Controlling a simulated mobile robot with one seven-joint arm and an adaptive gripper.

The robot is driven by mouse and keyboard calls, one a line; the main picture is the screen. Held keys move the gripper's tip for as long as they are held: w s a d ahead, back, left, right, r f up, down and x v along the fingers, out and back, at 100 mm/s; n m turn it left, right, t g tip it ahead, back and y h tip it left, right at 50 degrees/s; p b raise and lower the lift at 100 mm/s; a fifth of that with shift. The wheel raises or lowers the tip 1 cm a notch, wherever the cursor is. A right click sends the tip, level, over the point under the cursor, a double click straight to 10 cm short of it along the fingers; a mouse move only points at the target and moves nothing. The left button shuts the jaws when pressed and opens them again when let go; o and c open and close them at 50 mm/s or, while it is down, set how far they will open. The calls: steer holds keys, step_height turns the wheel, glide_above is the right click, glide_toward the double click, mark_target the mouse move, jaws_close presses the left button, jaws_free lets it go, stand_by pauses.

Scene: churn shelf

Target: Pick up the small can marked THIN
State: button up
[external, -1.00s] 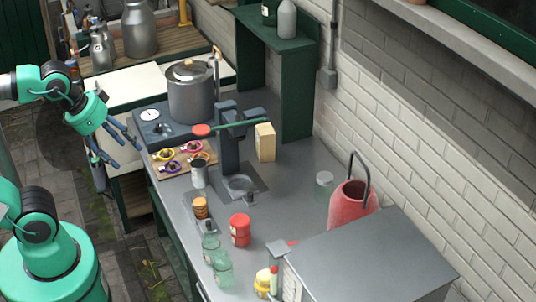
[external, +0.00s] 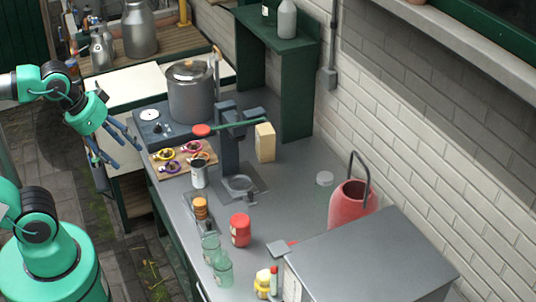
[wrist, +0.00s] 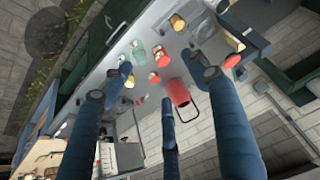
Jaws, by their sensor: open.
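My gripper (external: 120,150) hangs open and empty at the left, off the counter's left edge and short of the yellow and purple pieces. Its blue fingers (wrist: 163,80) spread across the wrist view, with nothing between them. I cannot read the word THIN on any can. A red can (wrist: 162,57) and an orange-brown can (wrist: 178,22) show in the wrist view.
A large lidded pot (external: 192,92) stands at the back of the counter (external: 285,205). A dark press with a red-ended lever (external: 230,150) stands mid-counter. Glass jars (external: 222,268) line the front edge. A red pail (external: 352,205) and a grey box (external: 370,260) stand at right.

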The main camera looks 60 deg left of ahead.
steer(key=shift+o, duration=0.6)
step_height(320, 180, up, 6)
steer(key=w+a+r+n+g+p, duration=0.1)
steer(key=w+a+r, duration=0.15)
steer(key=w, duration=0.35)
steer(key=w+a+r+n+g, duration=0.1)
steer(key=w+a+n, duration=0.1)
steer(key=w+a, duration=0.3)
steer(key=w+a+f+n+g+p, duration=0.1)
steer(key=w+a+f+n+g, duration=0.1)
steer(key=w+a, duration=0.65)
steer(key=w+a+f+n+g+p, duration=0.1)
steer(key=w+a+f+g, duration=0.15)
steer(key=w+a, duration=0.6)
step_height(320, 180, down, 26)
steer(key=shift+d+r+t, duration=0.15)
steer(key=shift+t, duration=0.3)
